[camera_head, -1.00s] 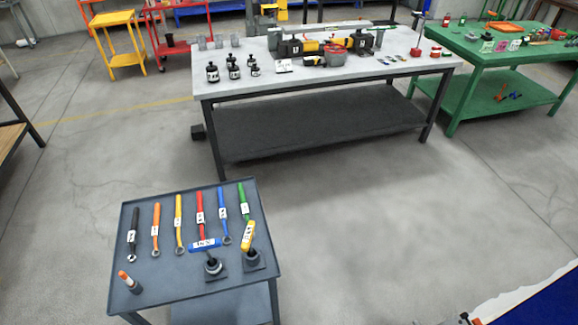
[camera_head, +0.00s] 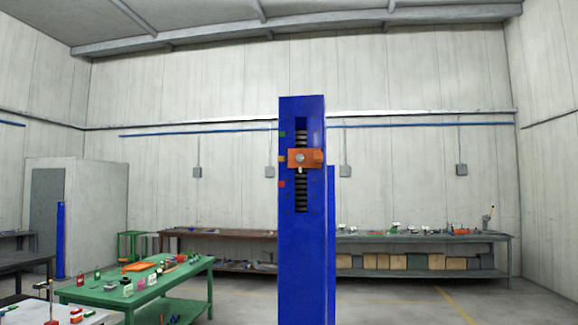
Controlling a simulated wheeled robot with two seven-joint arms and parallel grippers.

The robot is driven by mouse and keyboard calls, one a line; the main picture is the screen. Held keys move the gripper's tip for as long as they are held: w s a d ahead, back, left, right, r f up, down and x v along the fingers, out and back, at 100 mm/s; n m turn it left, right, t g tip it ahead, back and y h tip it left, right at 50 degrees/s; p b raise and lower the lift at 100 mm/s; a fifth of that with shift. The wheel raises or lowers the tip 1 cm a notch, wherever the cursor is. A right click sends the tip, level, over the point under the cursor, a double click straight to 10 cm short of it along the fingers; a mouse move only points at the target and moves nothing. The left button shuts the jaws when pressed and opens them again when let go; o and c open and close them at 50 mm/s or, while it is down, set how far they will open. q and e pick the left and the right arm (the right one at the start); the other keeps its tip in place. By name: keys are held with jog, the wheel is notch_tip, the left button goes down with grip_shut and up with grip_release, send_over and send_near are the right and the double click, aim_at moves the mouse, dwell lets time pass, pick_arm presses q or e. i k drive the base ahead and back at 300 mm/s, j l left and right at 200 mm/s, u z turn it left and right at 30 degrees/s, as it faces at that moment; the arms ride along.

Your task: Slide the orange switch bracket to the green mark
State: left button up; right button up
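The orange switch bracket (camera_head: 312,158) sits across a dark vertical slot in the tall blue column (camera_head: 302,260), in the middle of the head view. A round silver spot and a small pale tip show on its front. The green mark (camera_head: 282,134) is on the column's left edge, a little higher than the bracket. A dark ribbed screw (camera_head: 302,200) shows in the slot above and below the bracket. Neither of my grippers is in view.
A green table (camera_head: 150,290) with small items stands at the lower left. A long workbench (camera_head: 420,240) with boxes under it runs along the back wall, right of the column. Open floor (camera_head: 400,300) lies right of the column.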

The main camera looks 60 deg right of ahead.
aim_at(304, 157)
jog(key=k+z, duration=0.15)
jog(key=z, duration=1.75)
